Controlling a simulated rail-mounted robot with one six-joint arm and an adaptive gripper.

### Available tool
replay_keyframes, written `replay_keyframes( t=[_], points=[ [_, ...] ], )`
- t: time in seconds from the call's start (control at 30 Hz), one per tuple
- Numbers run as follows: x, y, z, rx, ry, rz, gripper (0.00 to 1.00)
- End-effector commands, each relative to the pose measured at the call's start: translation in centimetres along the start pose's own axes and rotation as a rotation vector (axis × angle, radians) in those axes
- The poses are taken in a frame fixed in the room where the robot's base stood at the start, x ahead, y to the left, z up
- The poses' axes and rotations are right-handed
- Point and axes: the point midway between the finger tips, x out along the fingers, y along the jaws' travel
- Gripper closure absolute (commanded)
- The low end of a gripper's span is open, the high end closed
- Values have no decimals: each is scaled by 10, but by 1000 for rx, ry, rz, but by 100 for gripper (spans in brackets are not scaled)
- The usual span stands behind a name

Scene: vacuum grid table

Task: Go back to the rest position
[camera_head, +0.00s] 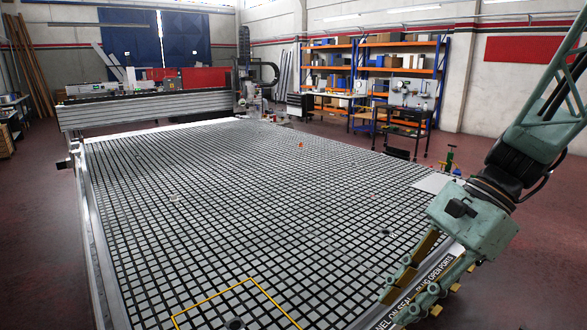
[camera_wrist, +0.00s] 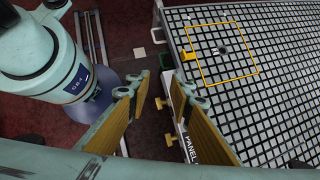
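My gripper (camera_head: 398,300) hangs at the near right edge of the grid table (camera_head: 250,190), pointing down and to the left. In the wrist view my gripper (camera_wrist: 165,92) shows two yellow-padded fingers spread apart. Nothing is between them; red floor and the table's edge show through the gap. My arm comes in from the upper right in the head view. No rest position marking can be made out.
A yellow outlined rectangle (camera_wrist: 222,55) lies on the near part of the table, with a dark round spot inside. A gantry beam (camera_head: 150,105) spans the far end. A pale sheet (camera_head: 433,183) lies at the right edge. The grid is mostly clear.

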Motion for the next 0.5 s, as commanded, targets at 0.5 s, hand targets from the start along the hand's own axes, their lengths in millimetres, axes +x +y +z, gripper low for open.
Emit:
replay_keyframes(
  t=[0.5],
  points=[
    [-14, 42, 40, -304, 179, 45, 80]
  ],
)
